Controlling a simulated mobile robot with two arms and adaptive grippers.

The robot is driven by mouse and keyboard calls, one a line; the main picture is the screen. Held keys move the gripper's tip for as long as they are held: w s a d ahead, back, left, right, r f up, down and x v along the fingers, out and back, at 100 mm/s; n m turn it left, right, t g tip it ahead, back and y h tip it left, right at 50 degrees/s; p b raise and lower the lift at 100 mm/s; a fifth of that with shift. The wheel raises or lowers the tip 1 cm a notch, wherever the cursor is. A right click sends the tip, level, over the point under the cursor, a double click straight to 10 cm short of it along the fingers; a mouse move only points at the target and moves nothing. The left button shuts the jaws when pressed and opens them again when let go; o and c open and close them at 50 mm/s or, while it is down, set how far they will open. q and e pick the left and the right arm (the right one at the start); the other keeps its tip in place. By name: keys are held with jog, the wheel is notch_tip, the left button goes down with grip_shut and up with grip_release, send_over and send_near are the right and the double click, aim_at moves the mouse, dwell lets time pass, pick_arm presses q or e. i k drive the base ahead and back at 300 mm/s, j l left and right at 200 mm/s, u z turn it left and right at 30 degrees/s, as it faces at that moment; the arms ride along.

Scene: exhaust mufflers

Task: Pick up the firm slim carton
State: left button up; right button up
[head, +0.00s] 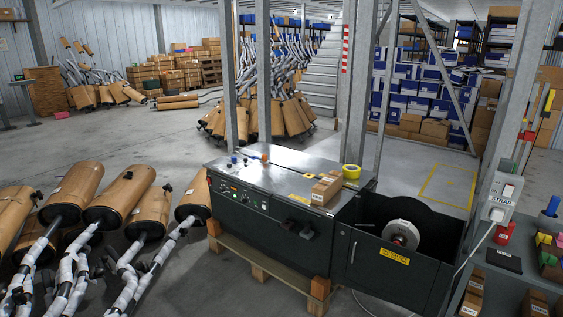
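A slim brown carton (326,189) with a white label on its near end lies on the right part of the metal top of the dark green strapping machine (265,205). It touches or nearly touches a yellow tape roll (351,172) just behind it to the right. Other small brown cartons (472,290) sit on a shelf at the lower right, with another (534,303) beside them. I cannot tell by sight which carton is firm. Neither of my grippers shows in the head view.
Wrapped mufflers (122,195) crowd the floor at the left. A steel post (355,80) rises behind the machine. An open reel bay (400,235) adjoins its right side. The shelf (505,283) and a post fill the right edge. The machine top's middle is mostly clear.

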aim_at(324, 190)
jog(key=i+j, duration=0.1)
jog(key=i, duration=0.5)
jog(key=i+j+z, duration=0.1)
jog(key=i, duration=0.5)
jog(key=i+j, duration=0.15)
jog(key=i, duration=0.45)
jog(key=l+z, duration=0.05)
